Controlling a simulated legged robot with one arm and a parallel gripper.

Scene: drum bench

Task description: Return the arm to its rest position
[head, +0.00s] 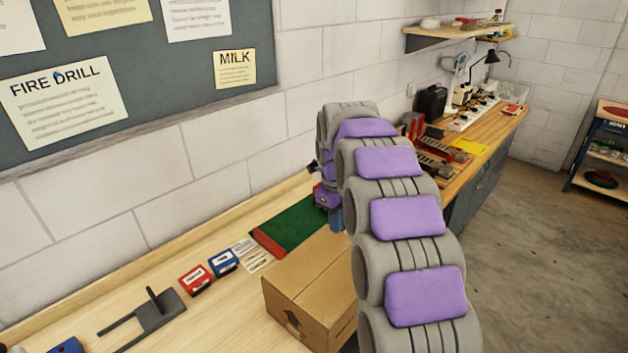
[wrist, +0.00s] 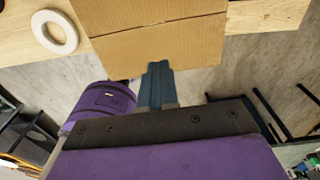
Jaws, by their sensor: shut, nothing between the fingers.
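My arm, grey links with purple pads, rises from the lower right of the head view and bends over toward the bench. My gripper (wrist: 158,70) shows in the wrist view as blue-grey fingers held together, with nothing between them. In the head view its end (head: 336,220) is partly hidden behind my own arm, just past the cardboard box (head: 312,285). In the wrist view the box (wrist: 155,38) fills the top middle, and the fingertips overlap its lower edge. I cannot tell whether they touch it.
The wooden bench (head: 90,305) runs along the wall. A white ring (wrist: 54,32) lies beside the cardboard box. The floor (head: 540,250) at right is open.

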